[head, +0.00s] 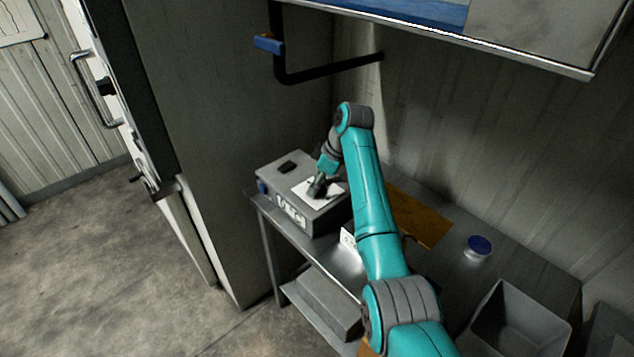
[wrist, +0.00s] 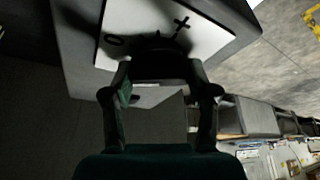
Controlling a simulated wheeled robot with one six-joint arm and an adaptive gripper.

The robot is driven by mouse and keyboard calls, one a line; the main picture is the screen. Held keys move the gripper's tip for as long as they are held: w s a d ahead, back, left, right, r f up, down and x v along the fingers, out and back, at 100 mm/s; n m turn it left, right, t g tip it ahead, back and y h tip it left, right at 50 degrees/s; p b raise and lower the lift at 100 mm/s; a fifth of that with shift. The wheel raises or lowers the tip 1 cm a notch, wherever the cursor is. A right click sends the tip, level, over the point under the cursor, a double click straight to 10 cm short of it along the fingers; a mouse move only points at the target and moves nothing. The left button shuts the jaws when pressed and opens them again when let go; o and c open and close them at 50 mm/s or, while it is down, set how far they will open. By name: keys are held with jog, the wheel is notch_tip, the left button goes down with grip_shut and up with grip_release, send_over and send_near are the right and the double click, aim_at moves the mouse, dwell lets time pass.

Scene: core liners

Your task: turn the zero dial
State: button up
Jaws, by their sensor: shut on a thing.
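A grey instrument box (head: 281,173) stands on a metal table against the wall in the head view. A white plate (head: 333,190) lies on its top, and my gripper (head: 317,187) is lowered onto it. In the wrist view the white plate (wrist: 205,42) carries a black plus mark and a round black mark. A dark dial (wrist: 158,65) sits at the plate's edge between the fingers of my gripper (wrist: 160,82), which is shut on it. The dial is dark and partly hidden by the fingers, so its pointing direction cannot be told.
A blue-lidded can (head: 479,246) and an open grey bin (head: 517,325) stand right of my arm. A brown board (head: 420,216) lies behind my arm. A black pipe with a blue handle (head: 268,44) is on the wall above. The floor at left is clear.

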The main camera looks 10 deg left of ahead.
jog(key=o, duration=1.2)
jog(key=shift+c, duration=0.2)
jog(key=v, duration=1.2)
